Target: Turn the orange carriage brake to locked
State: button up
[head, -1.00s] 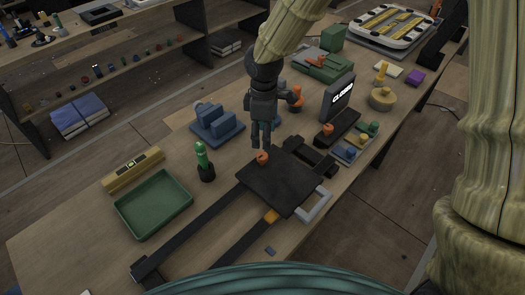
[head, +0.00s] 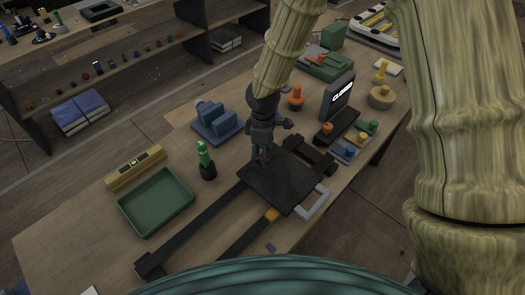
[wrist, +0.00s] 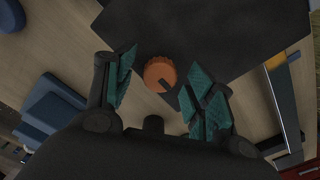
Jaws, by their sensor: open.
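The carriage is a dark square plate (head: 278,187) on two dark rails, and it also shows in the wrist view (wrist: 225,35). The orange carriage brake (wrist: 158,72) is a round knob at the plate's edge, with a dark pointer bar toward the lower right in the wrist view. My gripper (wrist: 160,78) is open, with its teal-padded fingers on either side of the knob. I cannot tell whether they touch it. In the head view my gripper (head: 262,160) points down over the plate's far corner and hides the knob.
A green-topped black post (head: 204,160) and a green tray (head: 156,203) stand left of the carriage. A blue block fixture (head: 215,123) is behind. A dark display reading "CLOSED" (head: 338,96) stands at the right. A grey handle (head: 313,203) borders the plate.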

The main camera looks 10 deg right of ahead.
jog(key=shift+c, duration=0.3)
jog(key=c, duration=1)
jog(key=shift+m, duration=0.4)
jog(key=m, duration=0.3)
jog(key=shift+m, duration=0.4)
jog(key=m, duration=0.9)
jog(key=shift+p, duration=0.4)
jog(key=m, duration=0.4)
jog(key=shift+p, duration=0.3)
jog(key=shift+m, duration=0.3)
